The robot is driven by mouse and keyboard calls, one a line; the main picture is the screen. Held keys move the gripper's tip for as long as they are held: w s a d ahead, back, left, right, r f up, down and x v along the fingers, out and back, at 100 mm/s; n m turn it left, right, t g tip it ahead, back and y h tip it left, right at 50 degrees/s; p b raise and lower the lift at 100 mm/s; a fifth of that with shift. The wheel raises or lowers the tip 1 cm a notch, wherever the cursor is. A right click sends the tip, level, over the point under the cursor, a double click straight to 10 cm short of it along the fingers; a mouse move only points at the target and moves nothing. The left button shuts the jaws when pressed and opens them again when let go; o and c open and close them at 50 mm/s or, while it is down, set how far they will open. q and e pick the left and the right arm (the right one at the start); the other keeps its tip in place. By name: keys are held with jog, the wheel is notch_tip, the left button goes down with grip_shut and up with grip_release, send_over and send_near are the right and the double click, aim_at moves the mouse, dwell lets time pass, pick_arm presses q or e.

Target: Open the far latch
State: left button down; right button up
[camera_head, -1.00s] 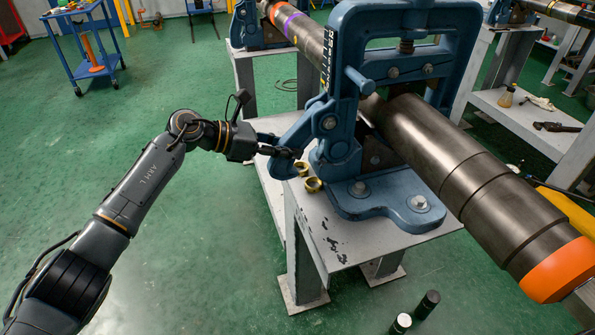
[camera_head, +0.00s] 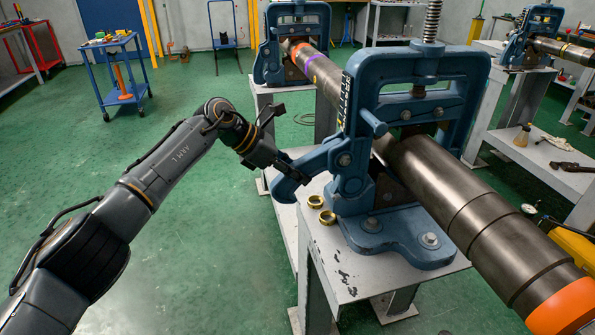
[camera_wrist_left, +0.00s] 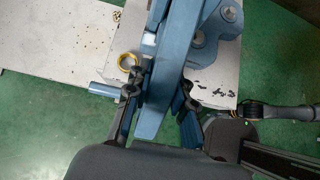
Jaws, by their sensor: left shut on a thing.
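The large blue pipe vise (camera_head: 432,85) stands on a grey pedestal table and clamps a thick dark pipe (camera_head: 460,205). Its blue latch lever (camera_head: 320,158) slants out from the vise's left side, with its hooked lower end out past the table edge. My left gripper (camera_head: 287,180) is shut on this lever near its outer end. In the left wrist view, the lever (camera_wrist_left: 178,60) runs between the two fingers of my left gripper (camera_wrist_left: 160,95). The fingers partly hide it. My right gripper is in neither view.
Two brass rings (camera_head: 327,217) lie on the table (camera_head: 345,265) close below the lever. A second blue vise (camera_head: 298,25) stands behind, and a third (camera_head: 535,35) at the back right. A blue cart (camera_head: 112,65) stands back left. Green floor between is clear.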

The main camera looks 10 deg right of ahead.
pick_arm(q)
jog(key=c, duration=1.1)
grip_release()
jog(key=shift+c, duration=0.2)
jog(key=v, duration=1.2)
jog(key=shift+d, duration=0.1)
